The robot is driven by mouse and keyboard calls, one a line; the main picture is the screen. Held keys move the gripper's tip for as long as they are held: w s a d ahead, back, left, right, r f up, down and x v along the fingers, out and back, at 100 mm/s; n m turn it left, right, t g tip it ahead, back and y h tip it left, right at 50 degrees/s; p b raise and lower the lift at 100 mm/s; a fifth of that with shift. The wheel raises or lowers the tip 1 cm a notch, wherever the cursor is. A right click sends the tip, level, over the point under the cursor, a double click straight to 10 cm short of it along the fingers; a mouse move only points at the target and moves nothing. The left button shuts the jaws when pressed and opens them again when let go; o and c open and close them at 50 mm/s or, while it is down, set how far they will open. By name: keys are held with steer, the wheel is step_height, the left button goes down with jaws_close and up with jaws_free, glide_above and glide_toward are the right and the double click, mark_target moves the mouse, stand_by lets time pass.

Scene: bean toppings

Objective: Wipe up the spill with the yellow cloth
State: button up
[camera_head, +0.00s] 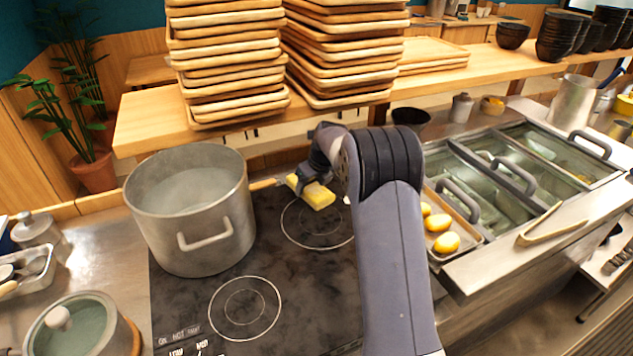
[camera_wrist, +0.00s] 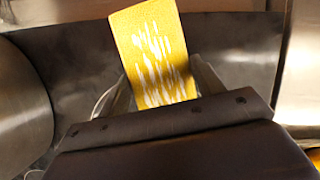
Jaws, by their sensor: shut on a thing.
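The yellow cloth (camera_head: 318,194) is held at the end of my arm, over the back right of the dark stovetop, by the rear burner ring. In the wrist view the cloth (camera_wrist: 150,45) is a flat yellow strip with white streaks. It sits between the two fingers of my gripper (camera_wrist: 160,80), which is shut on it. In the head view my gripper (camera_head: 308,180) is partly hidden by my own arm. I cannot tell whether the cloth touches the stovetop. I cannot make out a clear spill; my arm hides part of the stove.
A large metal pot (camera_head: 190,215) stands left of my gripper. A shelf (camera_head: 150,125) with stacked wooden trays (camera_head: 228,60) runs behind and above. A tray of yellow items (camera_head: 440,232) and covered metal bins (camera_head: 500,170) are to the right. The front stovetop (camera_head: 300,290) is clear.

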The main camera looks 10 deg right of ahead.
steer(key=shift+f, duration=0.15)
steer(key=shift+w+d+p, duration=0.15)
steer(key=shift+d+p, duration=0.25)
steer(key=shift+d, duration=0.6)
steer(key=shift+w+d+p, duration=0.15)
steer(key=shift+d+p, duration=0.25)
steer(key=shift+d, duration=0.55)
steer(key=shift+a, duration=0.15)
steer(key=shift+s+a+p, duration=0.2)
steer(key=shift+a, duration=0.75)
steer(key=shift+s+a+p, duration=0.15)
steer(key=shift+s+a, duration=0.05)
steer(key=shift+a, duration=0.75)
steer(key=shift+d, duration=0.1)
steer(key=shift+w+d+p, duration=0.2)
steer(key=shift+d+p, duration=0.1)
steer(key=shift+d, duration=0.7)
steer(key=shift+w+d+p, duration=0.2)
steer(key=shift+d+p, duration=0.1)
steer(key=shift+d, duration=0.65)
